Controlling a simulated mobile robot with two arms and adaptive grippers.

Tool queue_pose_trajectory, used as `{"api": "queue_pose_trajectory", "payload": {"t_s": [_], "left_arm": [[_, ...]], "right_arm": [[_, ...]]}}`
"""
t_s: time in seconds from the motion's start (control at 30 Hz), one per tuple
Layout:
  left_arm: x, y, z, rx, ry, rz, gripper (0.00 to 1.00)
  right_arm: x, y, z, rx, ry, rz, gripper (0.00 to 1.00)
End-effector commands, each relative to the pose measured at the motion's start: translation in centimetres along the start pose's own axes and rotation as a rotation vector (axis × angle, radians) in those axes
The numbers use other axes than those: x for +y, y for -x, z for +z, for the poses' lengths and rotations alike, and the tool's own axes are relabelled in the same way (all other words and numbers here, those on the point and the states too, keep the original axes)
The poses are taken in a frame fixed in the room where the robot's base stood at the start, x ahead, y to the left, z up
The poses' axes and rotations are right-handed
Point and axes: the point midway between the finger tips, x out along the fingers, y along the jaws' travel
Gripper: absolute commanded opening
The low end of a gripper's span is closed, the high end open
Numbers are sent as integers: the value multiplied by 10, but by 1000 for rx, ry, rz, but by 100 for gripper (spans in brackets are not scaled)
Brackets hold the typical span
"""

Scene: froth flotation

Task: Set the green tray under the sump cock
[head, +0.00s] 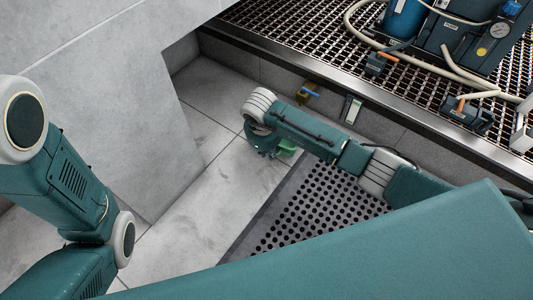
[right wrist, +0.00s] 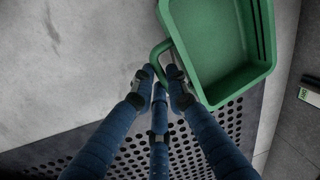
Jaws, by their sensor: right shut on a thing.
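The green tray (head: 288,149) shows partly in the head view, mostly hidden by my right gripper (head: 266,148). In the right wrist view the tray (right wrist: 238,83) is empty and its looped handle (right wrist: 158,50) lies between the fingers of my right gripper (right wrist: 160,76), which are shut on it. The sump cock (head: 306,92), brass with a blue lever, sticks out low on the wall under the grating, behind and right of the tray. I cannot tell whether the tray touches the floor. My left arm is at the left; its gripper is out of view.
A perforated dark mat (head: 310,205) lies on the tiled floor in front of the wall. A labelled box (head: 351,109) is on the wall right of the cock. A grey block (head: 130,110) stands at the left. Hoses and equipment sit on the raised grating (head: 330,45).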

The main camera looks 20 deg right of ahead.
Motion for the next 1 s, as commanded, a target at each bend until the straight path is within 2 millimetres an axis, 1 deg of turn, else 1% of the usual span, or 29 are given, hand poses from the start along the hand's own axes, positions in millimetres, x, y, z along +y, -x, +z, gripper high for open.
{"api": "queue_pose_trajectory", "payload": {"t_s": [0.03,0.4,0.47,0.8,1.0], "left_arm": [[2,8,-2,-1,0,0,40],[9,43,-14,-2,0,0,40],[8,40,-14,-1,0,0,40],[11,52,-18,1,0,1,40],[12,57,-20,1,0,1,40]], "right_arm": [[-4,-7,-1,0,-2,-2,0],[-38,-35,-10,-1,1,-2,0],[-46,-32,-13,1,1,-3,0],[-84,-41,-21,0,2,-3,0],[-98,-44,-25,0,3,-2,0]]}}
